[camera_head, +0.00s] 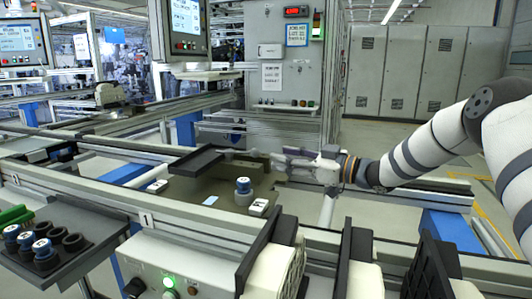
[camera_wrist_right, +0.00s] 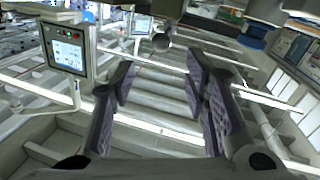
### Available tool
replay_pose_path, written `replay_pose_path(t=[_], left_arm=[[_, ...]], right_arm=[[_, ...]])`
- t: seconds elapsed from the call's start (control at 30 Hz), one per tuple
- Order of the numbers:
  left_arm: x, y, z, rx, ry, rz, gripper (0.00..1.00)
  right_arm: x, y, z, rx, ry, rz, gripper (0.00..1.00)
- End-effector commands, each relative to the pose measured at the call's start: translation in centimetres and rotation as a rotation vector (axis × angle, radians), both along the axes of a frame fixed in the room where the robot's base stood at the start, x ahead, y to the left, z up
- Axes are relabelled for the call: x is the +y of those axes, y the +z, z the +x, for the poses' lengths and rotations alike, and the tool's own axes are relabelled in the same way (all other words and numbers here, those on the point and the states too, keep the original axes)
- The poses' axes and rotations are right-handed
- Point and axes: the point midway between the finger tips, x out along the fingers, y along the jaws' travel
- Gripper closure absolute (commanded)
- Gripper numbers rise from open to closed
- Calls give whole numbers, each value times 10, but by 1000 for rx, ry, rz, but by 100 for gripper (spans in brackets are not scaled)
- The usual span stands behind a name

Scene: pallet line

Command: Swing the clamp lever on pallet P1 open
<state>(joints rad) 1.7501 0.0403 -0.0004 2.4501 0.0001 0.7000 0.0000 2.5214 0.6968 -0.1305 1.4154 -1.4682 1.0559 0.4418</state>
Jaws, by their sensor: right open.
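Pallet P1 (camera_head: 205,203) is a dark olive plate on the line in the head view. A block (camera_head: 247,171) stands at its back, and a blue-topped cylinder (camera_head: 243,187) sits upright on a pale base near its front. My right gripper (camera_head: 285,153) is at the right of the block, pointing left, level with its upper part. In the right wrist view its fingers (camera_wrist_right: 160,82) are spread, with nothing between them. A round grey knob (camera_wrist_right: 161,41) shows beyond the tips; I cannot tell whether it belongs to the clamp lever. My left gripper is out of view.
A dark flat tray (camera_head: 196,160) lies at the pallet's back left. A grey tray (camera_head: 60,262) with several blue-topped and dark cylinders stands at the front left. A control box (camera_head: 170,265) with a lit green button is in front. A screen (camera_head: 184,25) hangs above the line.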

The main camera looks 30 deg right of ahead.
Motion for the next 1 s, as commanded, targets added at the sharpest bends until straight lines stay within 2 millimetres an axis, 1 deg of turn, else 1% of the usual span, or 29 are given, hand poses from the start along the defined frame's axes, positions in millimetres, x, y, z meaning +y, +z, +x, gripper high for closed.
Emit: replay_pose_path(t=[0.03, 0.2, 0.33, 0.4, 0.5, 0.73, 0.77, 0.8, 0.87, 0.9, 0.93, 1.0], left_arm=[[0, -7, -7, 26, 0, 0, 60], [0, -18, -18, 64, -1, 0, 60], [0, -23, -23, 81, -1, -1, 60], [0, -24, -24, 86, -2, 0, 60], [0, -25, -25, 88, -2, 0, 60], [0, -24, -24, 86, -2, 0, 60], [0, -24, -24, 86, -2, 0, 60], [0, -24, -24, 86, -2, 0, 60], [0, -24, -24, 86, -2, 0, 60], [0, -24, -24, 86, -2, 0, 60], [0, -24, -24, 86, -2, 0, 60], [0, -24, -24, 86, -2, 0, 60]], right_arm=[[7, -12, 12, 14, 3, -1, 58], [29, -13, 50, 15, 2, -2, 58], [41, -11, 70, 12, 2, -1, 58], [45, -8, 77, 10, 2, 1, 58], [48, -6, 81, 9, 2, 1, 58], [49, -4, 82, 6, 1, 2, 58], [49, -4, 82, 6, 1, 2, 65], [49, -4, 82, 6, 2, 2, 74], [48, -4, 82, 6, 2, 2, 88], [48, -4, 82, 6, 2, 2, 97], [48, -4, 82, 6, 2, 2, 100], [48, -4, 82, 6, 2, 2, 100]])
